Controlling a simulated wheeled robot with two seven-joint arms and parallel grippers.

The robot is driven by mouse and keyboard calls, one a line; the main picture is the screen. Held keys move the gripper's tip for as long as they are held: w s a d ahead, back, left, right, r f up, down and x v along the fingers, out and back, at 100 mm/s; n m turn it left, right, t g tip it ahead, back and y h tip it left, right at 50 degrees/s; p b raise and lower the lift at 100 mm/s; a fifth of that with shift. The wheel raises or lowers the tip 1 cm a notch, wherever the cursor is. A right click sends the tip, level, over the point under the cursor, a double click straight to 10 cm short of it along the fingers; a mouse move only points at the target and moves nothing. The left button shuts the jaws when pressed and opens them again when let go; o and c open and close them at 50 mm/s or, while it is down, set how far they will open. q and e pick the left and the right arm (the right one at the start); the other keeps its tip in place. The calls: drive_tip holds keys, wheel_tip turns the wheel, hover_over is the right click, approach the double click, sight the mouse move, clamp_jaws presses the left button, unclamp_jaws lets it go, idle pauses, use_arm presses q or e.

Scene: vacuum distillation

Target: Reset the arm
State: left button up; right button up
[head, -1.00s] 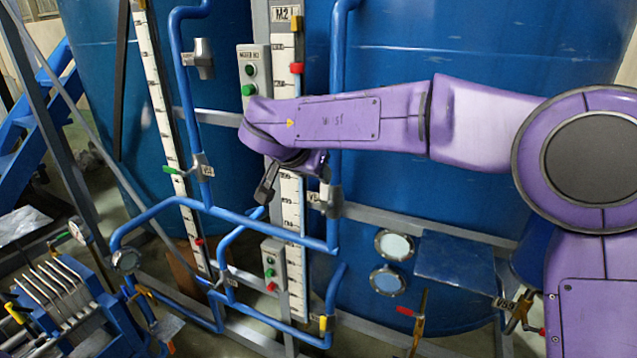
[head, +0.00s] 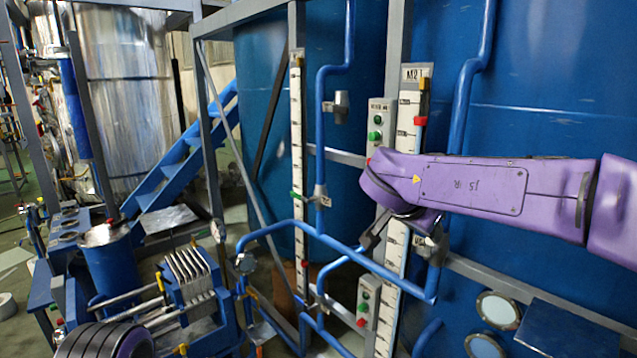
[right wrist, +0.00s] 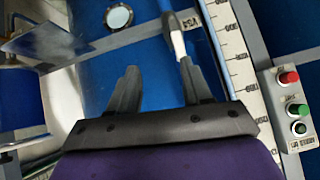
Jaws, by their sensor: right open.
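My right arm (head: 470,190) reaches in from the right in the head view, in front of the blue tank. My right gripper (head: 372,238) hangs under its end, beside the white level scale marked M21 (head: 393,265). In the right wrist view my right gripper (right wrist: 160,88) is open, with nothing held between its two grey fingers. A pipe with a pale valve part (right wrist: 178,42) lies close to its right fingertip; I cannot tell whether they touch. A purple and black ribbed part of my left arm (head: 105,342) shows at the bottom left; its gripper is out of view.
Blue pipes (head: 320,238) and a second level scale (head: 297,150) stand left of the right gripper. A plate stack (head: 190,275), blue stairs (head: 185,155) and a silver tank (head: 130,90) are at left.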

drive_tip(key=w+d+f+m+t+h, duration=0.2)
drive_tip(key=w+d+f+m+h, duration=0.15)
drive_tip(key=d+m, duration=0.2)
drive_tip(key=s+d+f+n+t+y+b, duration=0.1)
drive_tip(key=s+f+n+y+b, duration=0.2)
drive_tip(key=f, duration=1.4)
drive_tip(key=s+d+f+n+t+y+b, duration=0.1)
drive_tip(key=s+f+n+b, duration=0.3)
drive_tip(key=f, duration=1.4)
use_arm(q)
wheel_tip(320, 180, down, 12)
drive_tip(key=w+b, duration=0.1)
drive_tip(key=b, duration=0.3)
drive_tip(key=shift+w+f+b, duration=0.15)
drive_tip(key=shift+w+b, duration=0.25)
use_arm(e)
drive_tip(key=s+d+f+n+g+y, duration=0.1)
drive_tip(key=s+f+g, duration=0.2)
drive_tip(key=s+f, duration=0.9)
drive_tip(key=s+d+f+n+g+y, duration=0.1)
drive_tip(key=s+f+g, duration=0.3)
drive_tip(key=s+f, duration=0.8)
drive_tip(key=s, duration=0.9)
drive_tip(key=shift+f, duration=0.35)
drive_tip(key=shift+w+d+y, duration=0.1)
drive_tip(key=shift+y, duration=0.15)
